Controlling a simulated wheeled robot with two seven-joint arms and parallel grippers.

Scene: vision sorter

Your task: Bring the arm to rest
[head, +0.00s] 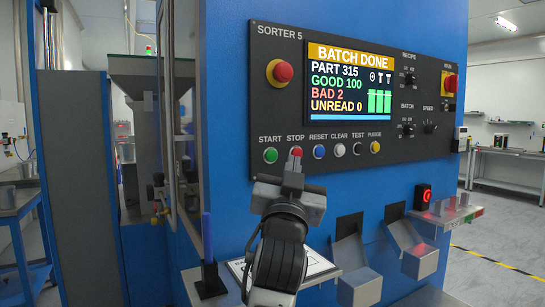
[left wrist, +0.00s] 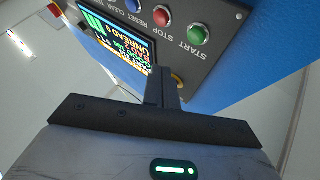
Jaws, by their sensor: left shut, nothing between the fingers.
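My left gripper (head: 294,168) is shut and empty. It is raised in front of the control panel (head: 420,150) of the blue sorter, with its fingertips just below the red STOP button (head: 296,152) in the head view. Whether the tips touch the button cannot be told. In the left wrist view the shut fingers (left wrist: 163,78) point at the panel, near the red STOP button (left wrist: 170,15) and the green START button (left wrist: 198,34). The screen (head: 349,82) reads BATCH DONE, PART 315, GOOD 100, BAD 2, UNREAD 0. My right gripper is not in view.
A red mushroom button (head: 282,72) is at the panel's upper left. Two metal chutes (head: 415,250) and a small shelf (head: 450,214) with a lit black device (head: 423,197) jut out below the panel. A white ledge with a printed card (head: 312,263) lies behind my left arm.

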